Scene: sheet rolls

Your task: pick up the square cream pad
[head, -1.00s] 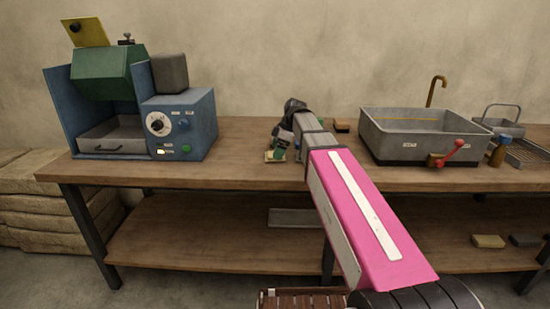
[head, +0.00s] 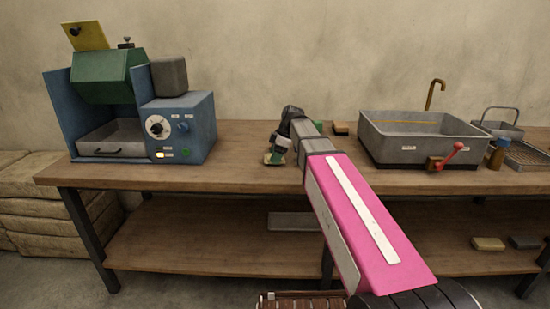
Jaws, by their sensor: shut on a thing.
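My gripper (head: 275,152) is over the bench top, left of the middle, pointing down. It is shut on a small cream pad (head: 270,159), which shows at its tips and looks slightly tilted. The pad is small in the picture and partly hidden by the gripper, so I cannot tell whether it touches the wood.
The wooden bench (head: 240,172) has free room left of my gripper, up to the blue machine (head: 199,130). A grey sink (head: 415,145) with a red-handled tap stands right. A tan block (head: 340,128) lies behind my arm. Another cream block (head: 488,243) lies on the lower shelf.

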